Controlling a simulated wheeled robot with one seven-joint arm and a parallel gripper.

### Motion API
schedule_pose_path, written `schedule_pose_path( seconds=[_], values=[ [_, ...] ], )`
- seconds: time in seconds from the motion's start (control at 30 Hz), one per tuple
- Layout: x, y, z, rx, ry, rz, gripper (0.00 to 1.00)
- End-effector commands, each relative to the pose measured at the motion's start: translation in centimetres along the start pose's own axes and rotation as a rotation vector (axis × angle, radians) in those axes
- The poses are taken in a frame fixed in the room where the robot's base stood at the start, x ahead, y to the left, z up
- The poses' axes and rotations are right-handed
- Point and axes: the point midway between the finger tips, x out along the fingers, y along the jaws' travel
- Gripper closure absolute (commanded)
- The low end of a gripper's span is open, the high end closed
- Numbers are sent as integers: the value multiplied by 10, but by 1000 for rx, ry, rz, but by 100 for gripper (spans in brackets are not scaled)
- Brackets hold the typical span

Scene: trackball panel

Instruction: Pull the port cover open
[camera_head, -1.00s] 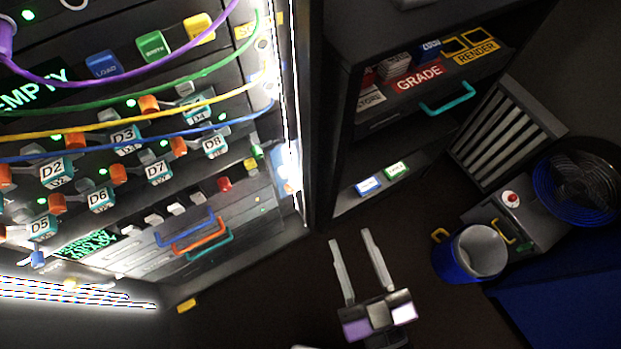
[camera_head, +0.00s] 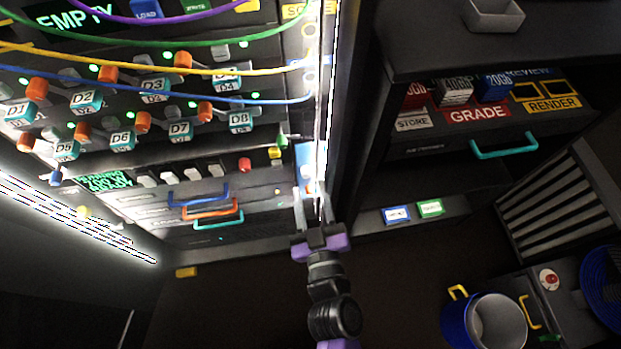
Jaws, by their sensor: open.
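My gripper (camera_head: 312,205) is open, with its two fingers pointing up toward the lower right edge of the lit rack. A small blue-and-white plate (camera_head: 304,158) is on the rack's right edge, just beyond the fingertips. A small orange spot (camera_head: 309,187) shows between the fingers. I cannot tell for sure whether this plate is the port cover, or whether the fingers touch it. Bright light along the rack edge washes out detail there.
Blue, orange and teal handles (camera_head: 218,219) sit low on the rack (camera_head: 150,215). Purple, green, yellow and blue cables cross above. A dark cabinet (camera_head: 430,60) with a teal drawer handle (camera_head: 504,147) stands right. A blue bucket (camera_head: 458,325) is at lower right.

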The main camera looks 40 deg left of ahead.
Motion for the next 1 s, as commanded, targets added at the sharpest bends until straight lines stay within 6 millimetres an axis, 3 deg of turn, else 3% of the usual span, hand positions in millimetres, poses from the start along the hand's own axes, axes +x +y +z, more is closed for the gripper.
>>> schedule_pose_path(
  seconds=[0.1, 0.3, 0.63, 0.83, 1.0],
  values=[
    [19, 0, 0, -1, 3, -1, 59],
    [37, -1, 0, -1, 1, -1, 59],
    [40, 0, 0, 0, 0, 0, 59],
    [40, 0, 0, 0, 0, 0, 98],
    [40, 0, 0, 0, 0, 0, 100]
  ],
)
